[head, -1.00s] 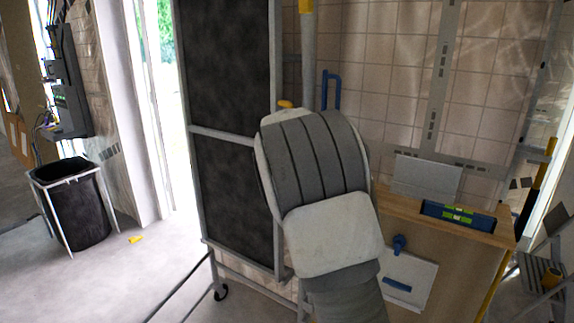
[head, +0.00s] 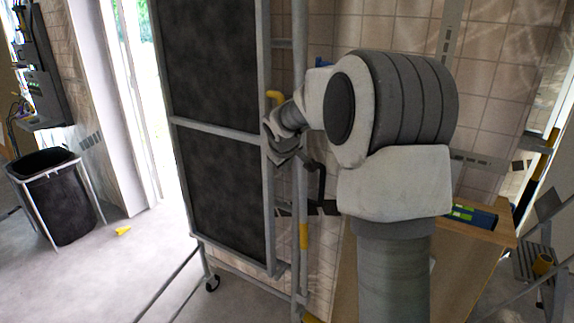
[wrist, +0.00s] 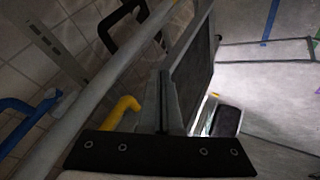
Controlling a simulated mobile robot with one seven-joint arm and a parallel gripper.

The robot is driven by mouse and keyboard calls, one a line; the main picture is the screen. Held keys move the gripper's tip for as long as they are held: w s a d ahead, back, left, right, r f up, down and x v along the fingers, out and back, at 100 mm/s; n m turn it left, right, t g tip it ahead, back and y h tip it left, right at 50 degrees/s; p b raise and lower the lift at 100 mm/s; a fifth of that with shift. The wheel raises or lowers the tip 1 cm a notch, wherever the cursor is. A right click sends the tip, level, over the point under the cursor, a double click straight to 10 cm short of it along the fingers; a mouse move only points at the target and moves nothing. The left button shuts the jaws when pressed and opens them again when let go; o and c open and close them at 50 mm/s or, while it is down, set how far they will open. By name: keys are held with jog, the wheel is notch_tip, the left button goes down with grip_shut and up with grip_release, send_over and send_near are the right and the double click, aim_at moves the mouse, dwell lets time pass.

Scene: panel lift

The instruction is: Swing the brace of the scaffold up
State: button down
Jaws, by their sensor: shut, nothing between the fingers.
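The scaffold (head: 216,131) is a tall grey frame with dark panels, standing on casters. A grey upright tube (head: 300,80) with a yellow band runs beside its right edge; I cannot tell for sure whether this is the brace. In the wrist view a grey tube (wrist: 88,98) crosses diagonally, with a black handle (wrist: 118,27) beside it. A yellow hooked piece (head: 275,96) is on the frame just above my gripper; it also shows in the wrist view (wrist: 124,108). My gripper (head: 281,152) is shut and empty, close to the scaffold's right edge. Whether it touches is unclear.
A wooden bench (head: 478,231) with a green-and-blue level (head: 471,216) stands at right, partly behind my arm. A black bin (head: 56,198) stands at left. A small yellow piece (head: 123,231) lies on open floor. A tiled wall is behind.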

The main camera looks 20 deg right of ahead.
jog(key=w+d+f+p, duration=0.2)
jog(key=w+d+f, duration=0.3)
jog(key=w+f, duration=0.1)
jog(key=shift+w+d+p, duration=0.25)
jog(key=shift+d+p, duration=0.1)
dwell(0.4)
